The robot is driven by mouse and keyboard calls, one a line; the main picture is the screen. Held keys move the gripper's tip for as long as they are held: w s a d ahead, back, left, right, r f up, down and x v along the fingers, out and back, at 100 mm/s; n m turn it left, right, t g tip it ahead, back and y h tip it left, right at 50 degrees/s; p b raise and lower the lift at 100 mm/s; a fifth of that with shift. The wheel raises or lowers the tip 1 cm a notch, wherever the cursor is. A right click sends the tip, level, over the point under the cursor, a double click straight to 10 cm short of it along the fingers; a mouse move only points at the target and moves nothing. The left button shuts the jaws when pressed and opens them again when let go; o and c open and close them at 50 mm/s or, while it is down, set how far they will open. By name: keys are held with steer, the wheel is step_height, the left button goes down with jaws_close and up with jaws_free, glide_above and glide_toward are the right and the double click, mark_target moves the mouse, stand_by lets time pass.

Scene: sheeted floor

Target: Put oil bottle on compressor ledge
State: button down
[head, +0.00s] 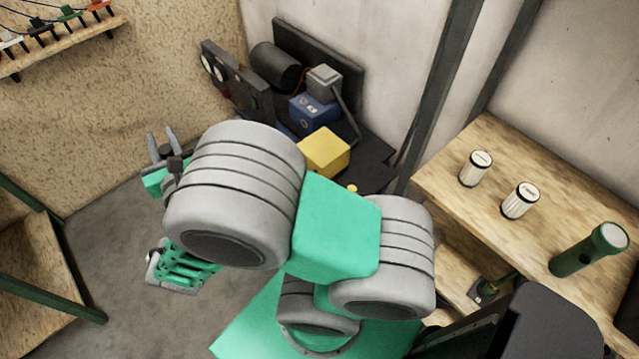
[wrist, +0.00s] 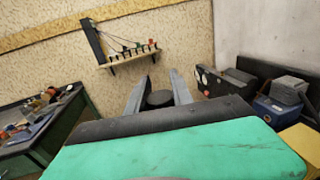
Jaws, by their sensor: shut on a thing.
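My gripper (head: 162,148) is at the left of my raised arm in the head view, above the floor. In the wrist view my gripper (wrist: 159,92) has its two grey fingers around a dark, round-topped thing, which I take to be the oil bottle (wrist: 160,98). Most of the bottle's body is hidden behind my wrist. The compressor (head: 310,110) stands in the corner, with a blue box, a grey block, a dark cylinder and a yellow box. Its dark base or ledge (head: 372,168) is partly hidden by my arm. The gripper is apart from it, to the left.
A wall shelf (head: 70,45) with hooks and small coloured items hangs at upper left. A wooden bench (head: 480,225) at right bears two white canisters (head: 476,168) and a green torch (head: 590,250). A green-framed table (wrist: 45,120) stands left. Floor between is clear.

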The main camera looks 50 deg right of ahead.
steer(key=s+d+f+m+g+h+b, duration=0.3)
steer(key=s+d+f+g+h+b, duration=0.15)
steer(key=d+f+b, duration=0.6)
steer(key=s+d+f+m+g+h+b, duration=0.35)
steer(key=s+d+f+b, duration=0.35)
steer(key=d, duration=0.7)
steer(key=s+d+f+m+g+h+b, duration=0.35)
steer(key=d+f+b, duration=0.55)
steer(key=d+b, duration=0.3)
steer(key=s+d+f+m+g+b, duration=0.2)
steer(key=s+d+g+b, duration=0.1)
steer(key=s+d+b, duration=0.4)
steer(key=s+d+f+m+g+b, duration=0.2)
steer(key=s+d+m+g+b, duration=0.15)
steer(key=s+d, duration=0.35)
steer(key=w+d+r+b, duration=0.1)
steer(key=w+d+r, duration=0.2)
steer(key=d+r, duration=0.3)
step_height(320, 180, down, 10)
steer(key=w+b, duration=0.1)
steer(key=b, duration=0.3)
steer(key=shift+a+f+n+b, duration=0.15)
steer(key=shift+f+n+b, duration=0.1)
steer(key=shift+n+b, duration=0.15)
steer(key=shift+f, duration=0.1)
